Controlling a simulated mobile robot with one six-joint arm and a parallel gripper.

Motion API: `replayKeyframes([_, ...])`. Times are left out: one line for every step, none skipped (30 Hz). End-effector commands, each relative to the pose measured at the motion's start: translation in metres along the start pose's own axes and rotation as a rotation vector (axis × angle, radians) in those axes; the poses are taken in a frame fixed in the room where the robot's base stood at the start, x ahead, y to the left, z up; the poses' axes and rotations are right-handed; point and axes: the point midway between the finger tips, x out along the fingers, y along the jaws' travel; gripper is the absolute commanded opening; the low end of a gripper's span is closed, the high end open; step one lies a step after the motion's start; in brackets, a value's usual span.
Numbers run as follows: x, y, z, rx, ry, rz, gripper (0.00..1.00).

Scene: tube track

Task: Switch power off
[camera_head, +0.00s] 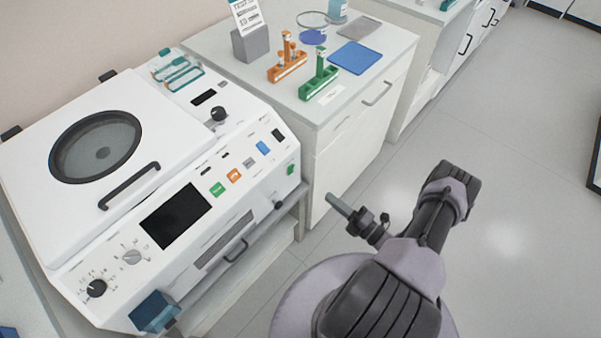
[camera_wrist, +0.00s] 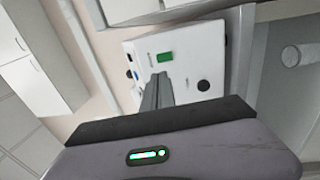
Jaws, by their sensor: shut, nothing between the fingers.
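The white lab machine (camera_head: 180,170) with a round lidded window stands at the left in the head view. A small green switch (camera_head: 291,169) sits on its right side face. In the wrist view the green switch (camera_wrist: 165,57) is on a white panel (camera_wrist: 190,45), just above my fingertips. My gripper (camera_head: 333,200) is shut and empty, to the right of the machine and lower than the switch in the head view, with a gap between them. Its closed fingers also show in the wrist view (camera_wrist: 157,84), pointing toward the panel. The switch's position cannot be told.
A black knob (camera_head: 278,205) is on the machine near the switch, and a dark screen (camera_head: 175,216) is on its front. A white cabinet (camera_head: 340,150) behind carries an orange rack (camera_head: 287,66) and a green rack (camera_head: 318,82). The floor (camera_head: 490,170) at the right is clear.

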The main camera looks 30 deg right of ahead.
Motion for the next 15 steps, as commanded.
replayKeyframes([0.005,0.000,0.000,-0.001,0.003,0.000,0.00])
replayKeyframes([0.009,-0.001,-0.001,-0.001,0.004,0.000,0.00])
replayKeyframes([0.016,-0.001,-0.001,-0.001,0.006,0.000,0.00])
replayKeyframes([0.022,-0.001,-0.001,0.000,0.006,0.000,0.00])
replayKeyframes([0.029,-0.001,-0.002,0.000,0.008,0.000,0.00])
replayKeyframes([0.038,-0.001,-0.002,0.000,0.008,0.000,0.00])
replayKeyframes([0.045,-0.001,-0.002,0.000,0.007,0.000,0.00])
replayKeyframes([0.051,-0.001,-0.002,0.000,0.008,0.000,0.00])
replayKeyframes([0.060,-0.001,-0.002,-0.001,0.008,0.000,0.00])
replayKeyframes([0.067,-0.002,-0.002,-0.001,0.008,0.000,0.00])
replayKeyframes([0.074,-0.001,-0.002,-0.001,0.008,0.000,0.00])
replayKeyframes([0.083,-0.001,-0.001,-0.002,0.007,0.000,0.00])
replayKeyframes([0.089,-0.001,-0.002,-0.002,0.008,0.000,0.00])
replayKeyframes([0.095,-0.001,-0.002,-0.002,0.007,0.000,0.00])
replayKeyframes([0.103,-0.002,-0.002,-0.002,0.007,0.000,0.00])
